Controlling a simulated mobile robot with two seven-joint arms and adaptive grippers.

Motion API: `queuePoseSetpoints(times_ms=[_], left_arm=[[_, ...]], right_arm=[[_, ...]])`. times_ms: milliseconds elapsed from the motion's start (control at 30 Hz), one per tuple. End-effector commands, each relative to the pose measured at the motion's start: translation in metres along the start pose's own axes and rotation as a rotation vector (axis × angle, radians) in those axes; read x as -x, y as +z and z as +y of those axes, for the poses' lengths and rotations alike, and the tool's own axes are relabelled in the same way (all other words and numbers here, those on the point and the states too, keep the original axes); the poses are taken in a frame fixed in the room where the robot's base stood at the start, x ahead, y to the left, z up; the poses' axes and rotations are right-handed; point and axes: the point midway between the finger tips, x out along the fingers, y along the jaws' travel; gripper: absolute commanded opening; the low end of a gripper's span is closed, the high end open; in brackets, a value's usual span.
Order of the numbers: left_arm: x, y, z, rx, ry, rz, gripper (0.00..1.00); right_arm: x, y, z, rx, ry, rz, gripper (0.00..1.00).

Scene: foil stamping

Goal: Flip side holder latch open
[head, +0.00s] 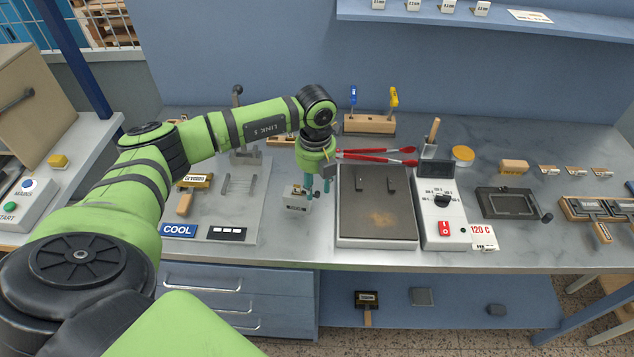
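My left gripper (318,187) points down over the worktop, between the cooling plate and the hot plate. Its two teal fingertips are apart with nothing visible between them. A small pale metal block (297,199) stands just left of the fingers; the view does not show whether they touch. It may be the side holder, but I cannot make out a latch on it. A dark rectangular frame with a knob (512,203) lies on the right of the worktop, and I cannot tell its latch state either. My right gripper is not in view.
The hot plate (377,228) is close to the right of my gripper, with its control box (437,218) beside it. Red tongs (375,155) and a wooden tool rack (369,124) are behind. The COOL-marked plate (208,215) is on the left. Worktop right of the control box is partly clear.

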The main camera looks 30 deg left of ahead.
Motion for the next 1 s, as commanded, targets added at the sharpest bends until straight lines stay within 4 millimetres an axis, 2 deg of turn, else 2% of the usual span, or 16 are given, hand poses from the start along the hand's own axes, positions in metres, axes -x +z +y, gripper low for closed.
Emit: queuePoseSetpoints(times_ms=[200,433,467,500,533,1000], left_arm=[[-0.014,0.000,-0.001,-0.002,-0.001,0.000,0.37],[-0.015,0.000,0.000,-0.002,-0.001,-0.001,0.37],[-0.015,0.000,0.000,-0.002,-0.001,-0.001,0.25],[-0.015,0.000,0.000,-0.002,-0.001,-0.001,0.09],[-0.015,0.000,0.000,-0.002,-0.001,-0.001,0.00],[-0.016,-0.001,0.000,-0.045,-0.001,-0.001,0.00]], right_arm=[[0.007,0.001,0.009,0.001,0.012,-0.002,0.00],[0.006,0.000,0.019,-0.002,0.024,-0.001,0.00],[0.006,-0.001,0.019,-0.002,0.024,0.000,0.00],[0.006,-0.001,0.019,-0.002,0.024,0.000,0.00],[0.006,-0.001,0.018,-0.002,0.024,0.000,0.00],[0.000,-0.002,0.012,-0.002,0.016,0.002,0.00]])
